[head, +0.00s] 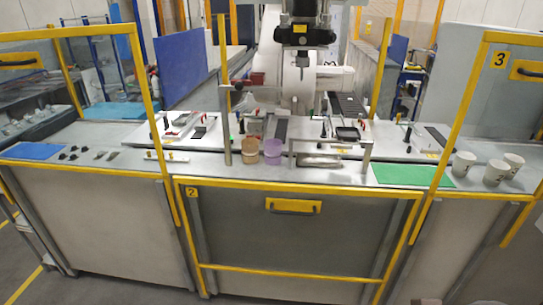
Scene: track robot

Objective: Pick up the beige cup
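The beige cup (250,151) stands upright on the grey worktop (325,178), a little left of the middle in the head view. A purple cup (273,152) stands close against its right side. A yellow-grey post rises just left of the beige cup. My gripper does not show in this view, so its place relative to the cup cannot be seen.
A low yellow-framed barrier (295,192) with a handle fronts the worktop; taller frames stand either side. A metal rail fixture (335,147) is right of the cups. A blue mat (32,151) is far left.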

